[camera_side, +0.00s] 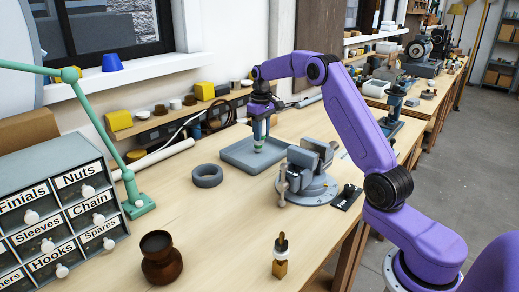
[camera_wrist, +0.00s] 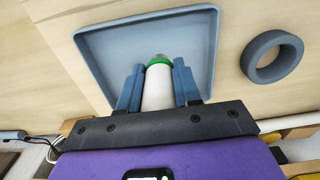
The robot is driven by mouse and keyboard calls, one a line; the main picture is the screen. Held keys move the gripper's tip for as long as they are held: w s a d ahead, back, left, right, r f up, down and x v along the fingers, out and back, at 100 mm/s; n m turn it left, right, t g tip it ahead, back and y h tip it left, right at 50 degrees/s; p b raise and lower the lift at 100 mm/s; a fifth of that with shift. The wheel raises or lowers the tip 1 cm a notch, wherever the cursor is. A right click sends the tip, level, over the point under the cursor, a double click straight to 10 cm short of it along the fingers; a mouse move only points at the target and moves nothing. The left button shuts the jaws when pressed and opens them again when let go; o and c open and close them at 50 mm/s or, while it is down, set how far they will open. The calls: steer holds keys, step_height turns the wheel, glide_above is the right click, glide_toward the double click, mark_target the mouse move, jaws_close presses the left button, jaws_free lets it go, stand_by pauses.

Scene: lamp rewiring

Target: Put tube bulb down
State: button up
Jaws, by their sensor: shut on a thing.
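The tube bulb (camera_wrist: 158,90) is a white cylinder with a green band and a metal-looking tip. My gripper (camera_wrist: 158,82) is shut on it, one blue finger on each side. In the side view my gripper (camera_side: 261,130) points down over the blue-grey tray (camera_side: 237,157), and the bulb's lower end (camera_side: 258,146) shows below the fingers. The bulb is roughly upright and inside the tray's outline. I cannot tell whether its end touches the tray floor. The tray (camera_wrist: 95,55) looks otherwise empty in the wrist view.
A dark grey ring (camera_side: 207,176) lies left of the tray. A grey vise (camera_side: 308,172) stands close on its right. A labelled drawer cabinet (camera_side: 55,210), a green lamp arm (camera_side: 105,135), a brown pot (camera_side: 160,258) and a small wooden-based piece (camera_side: 280,258) are nearer.

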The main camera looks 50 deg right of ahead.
mark_target(261, 143)
steer(key=shift+f, duration=3.5)
steer(key=shift+f, duration=0.15)
steer(key=o, duration=1)
